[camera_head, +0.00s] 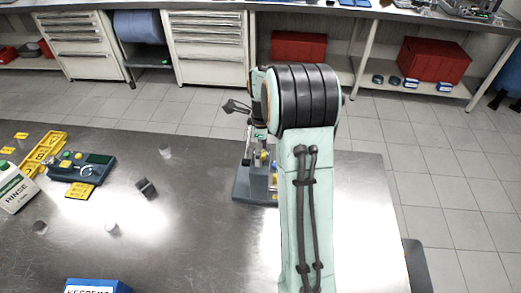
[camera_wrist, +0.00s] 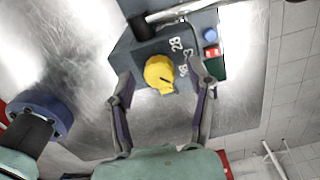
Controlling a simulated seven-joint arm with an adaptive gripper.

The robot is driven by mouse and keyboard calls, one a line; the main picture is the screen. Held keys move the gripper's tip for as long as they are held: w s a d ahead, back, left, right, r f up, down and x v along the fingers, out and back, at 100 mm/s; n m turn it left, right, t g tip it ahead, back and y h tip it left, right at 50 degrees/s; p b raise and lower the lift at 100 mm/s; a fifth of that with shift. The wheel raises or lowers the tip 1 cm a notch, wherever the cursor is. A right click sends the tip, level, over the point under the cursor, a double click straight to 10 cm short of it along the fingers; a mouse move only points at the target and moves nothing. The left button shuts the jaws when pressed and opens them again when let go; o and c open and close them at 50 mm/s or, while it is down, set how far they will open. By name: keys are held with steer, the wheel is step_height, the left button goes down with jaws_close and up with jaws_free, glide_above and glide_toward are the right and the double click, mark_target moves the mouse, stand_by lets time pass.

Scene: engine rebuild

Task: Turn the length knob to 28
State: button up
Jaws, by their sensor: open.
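In the wrist view a round yellow knob (camera_wrist: 158,70) sits on a grey-blue device (camera_wrist: 150,46). White numbers stand beside it, "28" (camera_wrist: 175,43) at its upper right and others further round that are hard to read. A short dark mark on the knob slants toward its lower right, not toward the 28. My gripper (camera_wrist: 163,76) is open, one finger on each side of the knob, with visible gaps.
A blue button (camera_wrist: 210,35) and a red-and-green part sit on the device beside the numbers.

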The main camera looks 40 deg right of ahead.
jaws_close()
steer(key=shift+n, duration=0.3)
steer(key=n, duration=0.4)
steer(key=shift+n, duration=0.3)
steer(key=n, duration=0.4)
steer(key=shift+n, duration=0.3)
steer(key=n, duration=0.9)
